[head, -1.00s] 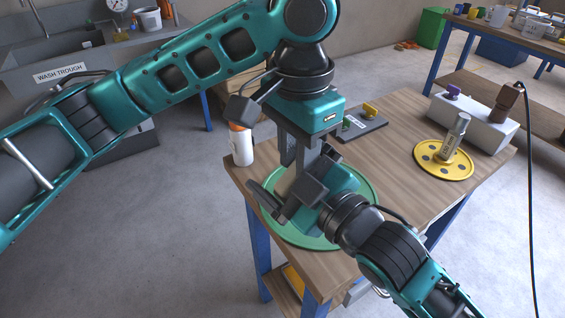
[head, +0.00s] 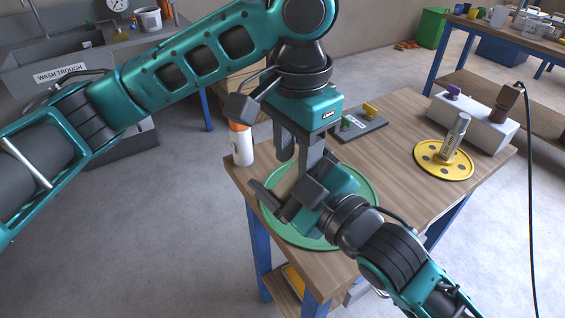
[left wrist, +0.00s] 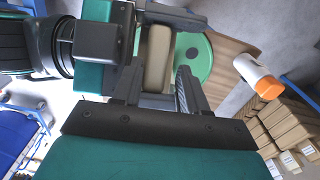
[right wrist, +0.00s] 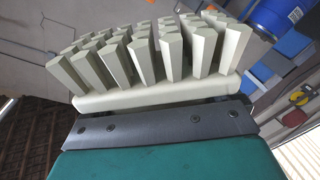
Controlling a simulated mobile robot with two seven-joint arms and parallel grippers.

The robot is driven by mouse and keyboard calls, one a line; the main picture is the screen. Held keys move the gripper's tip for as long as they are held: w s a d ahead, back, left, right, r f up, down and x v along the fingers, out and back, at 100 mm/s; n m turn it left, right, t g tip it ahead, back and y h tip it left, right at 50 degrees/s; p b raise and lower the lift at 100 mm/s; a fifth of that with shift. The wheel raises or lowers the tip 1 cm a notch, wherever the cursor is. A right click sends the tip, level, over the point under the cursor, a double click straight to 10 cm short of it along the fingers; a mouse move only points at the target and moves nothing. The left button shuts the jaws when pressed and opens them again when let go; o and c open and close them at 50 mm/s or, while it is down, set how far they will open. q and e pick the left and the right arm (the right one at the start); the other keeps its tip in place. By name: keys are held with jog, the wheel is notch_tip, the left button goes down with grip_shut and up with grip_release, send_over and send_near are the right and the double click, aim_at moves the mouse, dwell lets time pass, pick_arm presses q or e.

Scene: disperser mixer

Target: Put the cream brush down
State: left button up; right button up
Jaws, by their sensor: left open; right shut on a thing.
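The cream brush (right wrist: 160,95) fills the right wrist view, its thick blocky bristles pointing up in that picture. My right gripper (head: 276,200) is shut on it over the green disc (head: 372,200). Only a sliver of the brush shows in the head view, behind the grippers. In the left wrist view the brush (left wrist: 158,58) appears beyond and between the left fingers. My left gripper (head: 298,158) points down just above the right gripper, open, with a gap between its fingers. Whether the brush touches the disc is hidden.
A white bottle with an orange cap (head: 241,145) stands at the table's left edge. A dark plate (head: 362,126) lies behind the grippers. A yellow disc (head: 430,168) with a grey cylinder and a white block (head: 480,125) are at right. Wood (head: 405,200) between the discs is clear.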

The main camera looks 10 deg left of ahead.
pick_arm(q)
jog(key=shift+s+d, duration=0.25)
jog(key=shift+d, duration=0.05)
